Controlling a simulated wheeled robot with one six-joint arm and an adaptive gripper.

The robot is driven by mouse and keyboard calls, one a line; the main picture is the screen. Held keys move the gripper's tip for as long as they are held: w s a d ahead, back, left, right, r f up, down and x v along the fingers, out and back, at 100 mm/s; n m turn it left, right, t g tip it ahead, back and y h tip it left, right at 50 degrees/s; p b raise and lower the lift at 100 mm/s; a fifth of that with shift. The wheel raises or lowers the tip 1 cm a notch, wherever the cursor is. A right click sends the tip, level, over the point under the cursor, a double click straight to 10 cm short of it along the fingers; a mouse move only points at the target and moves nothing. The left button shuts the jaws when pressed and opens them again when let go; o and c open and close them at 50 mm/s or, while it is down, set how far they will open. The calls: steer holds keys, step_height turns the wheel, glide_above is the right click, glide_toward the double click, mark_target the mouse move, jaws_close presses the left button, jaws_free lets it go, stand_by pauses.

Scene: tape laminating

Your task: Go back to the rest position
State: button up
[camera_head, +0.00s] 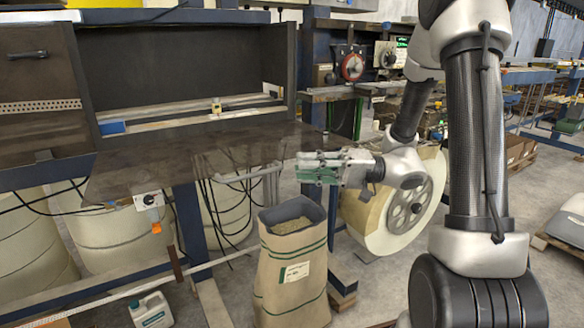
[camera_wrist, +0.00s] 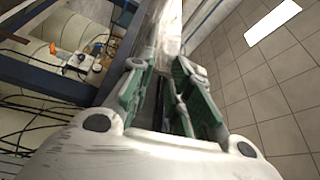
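My gripper (camera_head: 312,166) reaches left from my arm in the head view, above the brown sack and in front of the right end of the dark worktop. In the wrist view my gripper (camera_wrist: 162,72) shows two green-padded fingers standing apart. No held object can be made out between them. The open brown paper sack (camera_head: 292,268), filled with light grains, stands on the floor below it.
The dark metal worktop (camera_head: 215,152) lies left of my gripper. A large white reel (camera_head: 405,212) stands behind my arm. Cables hang under the worktop. A white jug (camera_head: 151,311) stands on the floor at lower left.

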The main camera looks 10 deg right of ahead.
stand_by(0.4)
steer(key=s+d+f+m+g+h, duration=0.55)
steer(key=s+d+f+h, duration=0.35)
steer(key=s, duration=0.4)
steer(key=s+d+r+n+t+h, duration=0.1)
steer(key=d+r+t+h, duration=0.1)
steer(key=d+h, duration=0.2)
steer(key=d+r+n+t+h, duration=0.1)
steer(key=d+r+h, duration=0.2)
steer(key=d+h, duration=0.15)
step_height(320, 180, up, 7)
steer(key=s+n+t+h, duration=0.1)
steer(key=n+t, duration=0.1)
steer(key=t, duration=0.2)
